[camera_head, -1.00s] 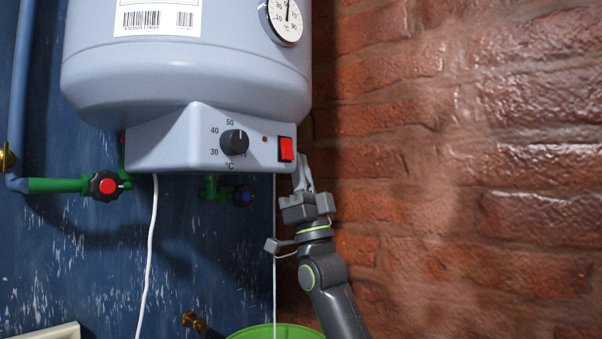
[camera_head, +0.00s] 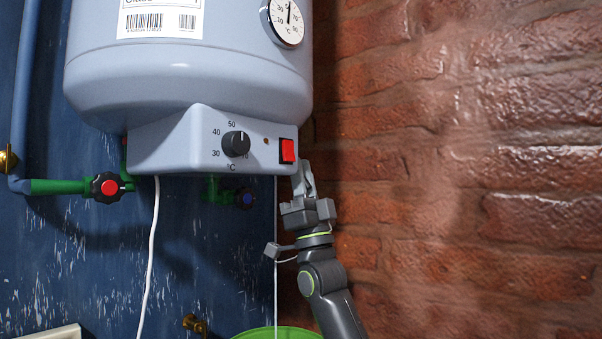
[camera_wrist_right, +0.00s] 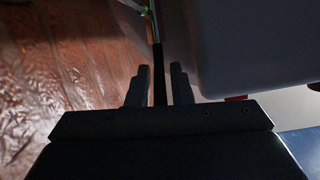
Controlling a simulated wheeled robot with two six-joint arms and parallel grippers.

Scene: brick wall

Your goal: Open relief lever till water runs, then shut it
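The grey-blue water heater (camera_head: 190,75) hangs on the left wall. My right gripper (camera_head: 304,172) points up beside the lower right corner of its control box. In the right wrist view a thin black lever handle (camera_wrist_right: 159,75) with a green part at its far end stands between the two fingers of my right gripper (camera_wrist_right: 161,72). The fingers are apart, one on each side of it, with narrow gaps showing. In the head view the lever is hidden behind the gripper and heater. No running water shows. My left gripper is out of view.
The control box carries a black dial (camera_head: 236,144) and a red switch (camera_head: 287,151), close to the gripper. A red-knobbed valve (camera_head: 107,187) and a blue-knobbed valve (camera_head: 246,199) sit below. A green bucket (camera_head: 280,333) stands underneath. The brick wall (camera_head: 450,200) is at right.

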